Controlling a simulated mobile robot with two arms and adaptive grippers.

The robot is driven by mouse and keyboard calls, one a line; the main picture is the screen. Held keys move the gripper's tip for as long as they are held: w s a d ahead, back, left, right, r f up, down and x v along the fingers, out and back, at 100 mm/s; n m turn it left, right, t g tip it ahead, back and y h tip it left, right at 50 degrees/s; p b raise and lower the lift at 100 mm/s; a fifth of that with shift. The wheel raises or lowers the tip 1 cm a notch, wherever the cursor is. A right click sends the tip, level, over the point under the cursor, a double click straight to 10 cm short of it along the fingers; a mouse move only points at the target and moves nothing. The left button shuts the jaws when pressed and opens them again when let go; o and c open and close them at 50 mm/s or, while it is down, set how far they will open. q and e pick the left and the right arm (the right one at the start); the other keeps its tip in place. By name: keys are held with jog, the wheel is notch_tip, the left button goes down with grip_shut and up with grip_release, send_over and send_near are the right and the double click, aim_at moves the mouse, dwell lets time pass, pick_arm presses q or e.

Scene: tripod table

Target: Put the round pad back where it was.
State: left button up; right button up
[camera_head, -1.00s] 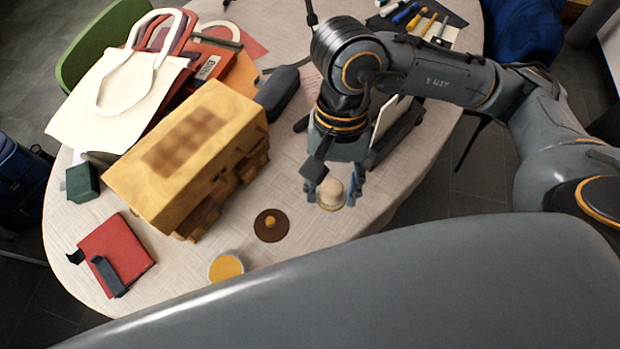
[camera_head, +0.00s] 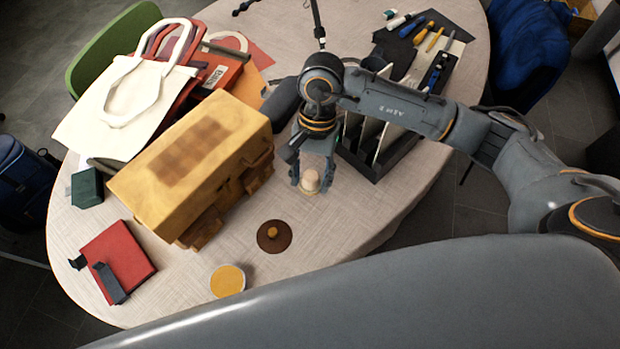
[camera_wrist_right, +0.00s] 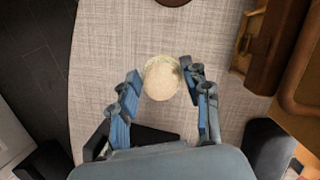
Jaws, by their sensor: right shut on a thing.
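A pale cream round pad (camera_head: 311,181), domed on top, is between the fingertips of my right gripper (camera_head: 311,184). In the right wrist view the pad (camera_wrist_right: 162,79) sits between the blue-grey fingers of the right gripper (camera_wrist_right: 161,73), which is shut on it. I cannot tell how far it is above the table. My left gripper is not in view.
The pale oval table (camera_head: 345,222) has free room right of the brown disc. A yellow-brown wooden box (camera_head: 190,160) stands left of the gripper. A dark slotted rack (camera_head: 385,160) stands close on its right. Red book (camera_head: 118,260) and white bag (camera_head: 125,105) lie left.

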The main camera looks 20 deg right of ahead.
aim_at(310, 184)
jog(key=shift+w+f, duration=0.4)
jog(key=shift+f, duration=0.1)
jog(key=shift+p+x, duration=0.55)
jog(key=shift+x, duration=0.65)
jog(key=shift+w+d+f, duration=0.2)
jog(key=shift+d+f, duration=0.05)
jog(key=shift+f, duration=0.05)
jog(key=shift+f, duration=0.1)
jog(key=shift+f+b, duration=0.1)
jog(key=shift+b, duration=0.25)
jog(key=o, duration=1)
